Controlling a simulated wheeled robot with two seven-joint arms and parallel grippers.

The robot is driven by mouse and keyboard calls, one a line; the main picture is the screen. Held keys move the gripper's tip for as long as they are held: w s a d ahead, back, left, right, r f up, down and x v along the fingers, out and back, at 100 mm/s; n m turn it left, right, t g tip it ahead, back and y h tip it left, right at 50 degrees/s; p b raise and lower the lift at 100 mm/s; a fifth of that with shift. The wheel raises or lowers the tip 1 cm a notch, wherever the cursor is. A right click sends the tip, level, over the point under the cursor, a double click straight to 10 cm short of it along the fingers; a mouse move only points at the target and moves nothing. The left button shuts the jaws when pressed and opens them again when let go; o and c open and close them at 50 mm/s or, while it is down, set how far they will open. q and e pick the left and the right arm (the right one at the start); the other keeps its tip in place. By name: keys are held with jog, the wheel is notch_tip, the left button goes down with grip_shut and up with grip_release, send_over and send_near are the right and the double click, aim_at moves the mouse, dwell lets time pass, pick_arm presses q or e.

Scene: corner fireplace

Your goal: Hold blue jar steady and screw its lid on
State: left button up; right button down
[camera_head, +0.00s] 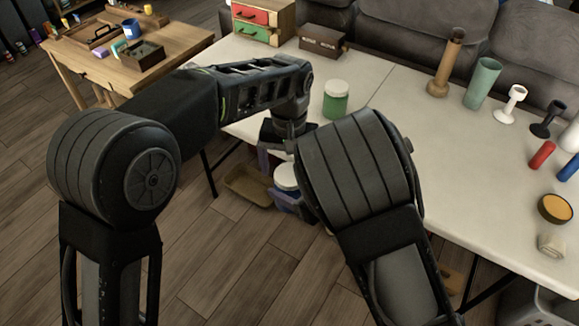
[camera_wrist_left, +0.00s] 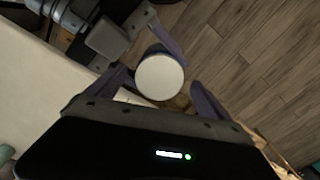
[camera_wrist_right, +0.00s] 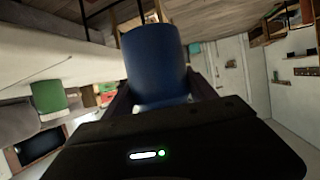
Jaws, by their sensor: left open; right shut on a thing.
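The blue jar (camera_wrist_right: 152,55) is held in my right gripper (camera_wrist_right: 160,88), off the table beside its front edge. A white lid (camera_wrist_left: 160,77) sits at the jar's mouth; how tightly it is seated I cannot tell. In the head view the lid (camera_head: 286,176) shows above the blue jar (camera_head: 291,203), partly hidden by my right arm. My left gripper (camera_head: 279,158) points down just above the lid. In the left wrist view its open fingers (camera_wrist_left: 160,86) stand on either side of the lid, with gaps visible.
A green jar with a white lid (camera_head: 335,99) stands on the white table (camera_head: 350,150). A brown box (camera_head: 322,40) and drawers (camera_head: 262,22) are at the back. A tan bin (camera_head: 248,186) lies below.

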pick_arm(q)
jog(key=shift+r, duration=0.1)
notch_tip(320, 180, up, 7)
jog(key=shift+r, duration=0.2)
dwell(0.4)
